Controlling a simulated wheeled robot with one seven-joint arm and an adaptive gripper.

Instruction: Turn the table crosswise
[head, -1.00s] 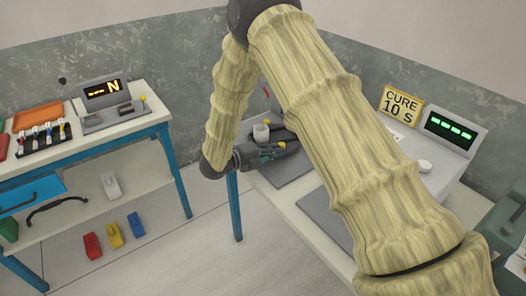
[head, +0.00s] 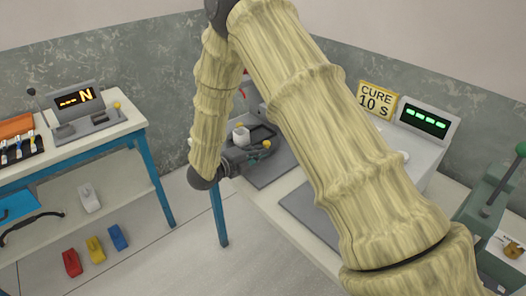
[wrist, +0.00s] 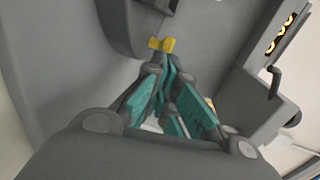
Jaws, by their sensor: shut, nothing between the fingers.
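My gripper (head: 258,152) is over the bench at the back, beside a small grey fixture (head: 262,133) with a dark top and a pale cup-like part (head: 241,136). In the wrist view my gripper (wrist: 165,78) has its teal fingers shut with nothing between them. A yellow wing-shaped knob (wrist: 161,44) is just beyond the fingertips; I cannot tell whether they touch it. I cannot tell for sure which part is the table to be turned, and my arm hides part of the bench.
A "CURE 10 S" sign (head: 377,100) and a green-lit display (head: 424,119) stand to the right. A green-handled press (head: 492,195) is at far right.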

